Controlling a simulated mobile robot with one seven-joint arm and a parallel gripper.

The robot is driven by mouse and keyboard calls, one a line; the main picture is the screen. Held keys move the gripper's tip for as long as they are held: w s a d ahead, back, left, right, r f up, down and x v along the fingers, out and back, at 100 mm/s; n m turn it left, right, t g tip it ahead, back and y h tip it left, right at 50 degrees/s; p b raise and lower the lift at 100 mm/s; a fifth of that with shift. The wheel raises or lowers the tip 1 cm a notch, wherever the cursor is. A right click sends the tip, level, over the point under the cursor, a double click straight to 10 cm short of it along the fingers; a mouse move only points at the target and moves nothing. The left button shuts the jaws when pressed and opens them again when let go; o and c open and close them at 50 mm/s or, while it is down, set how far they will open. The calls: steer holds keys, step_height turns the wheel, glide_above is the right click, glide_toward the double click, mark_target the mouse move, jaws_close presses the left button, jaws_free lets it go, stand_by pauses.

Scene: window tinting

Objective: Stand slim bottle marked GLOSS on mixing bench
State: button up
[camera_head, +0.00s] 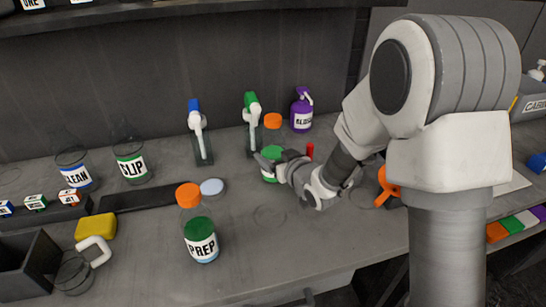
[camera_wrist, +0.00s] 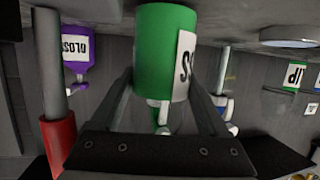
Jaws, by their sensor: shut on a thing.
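My gripper (camera_head: 268,163) is shut on a green bottle (camera_head: 273,153), upright at the bench top; I cannot tell whether its base touches the bench. In the wrist view the green bottle (camera_wrist: 162,55) sits between the fingers. Its white label shows only in part, with an S-like letter, and its full word cannot be read. A purple pump bottle (camera_head: 301,112) stands farther back; its label seems to read GLOSS, and it also shows at the left of the wrist view (camera_wrist: 78,70). The grey bench (camera_head: 235,270) runs under everything.
Two trigger sprayers stand behind, one blue-topped (camera_head: 195,105), one green-topped (camera_head: 250,99). A red-capped slim item (camera_head: 310,151) is close right of my gripper. The PREP jar (camera_head: 199,227) is front left, with clear bench between. SLIP (camera_head: 130,149) and another jar (camera_head: 78,178) stand left.

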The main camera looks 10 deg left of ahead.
steer(key=shift+f, duration=0.2)
steer(key=o, duration=1.3)
steer(key=shift+o, duration=0.2)
steer(key=shift+r, duration=0.15)
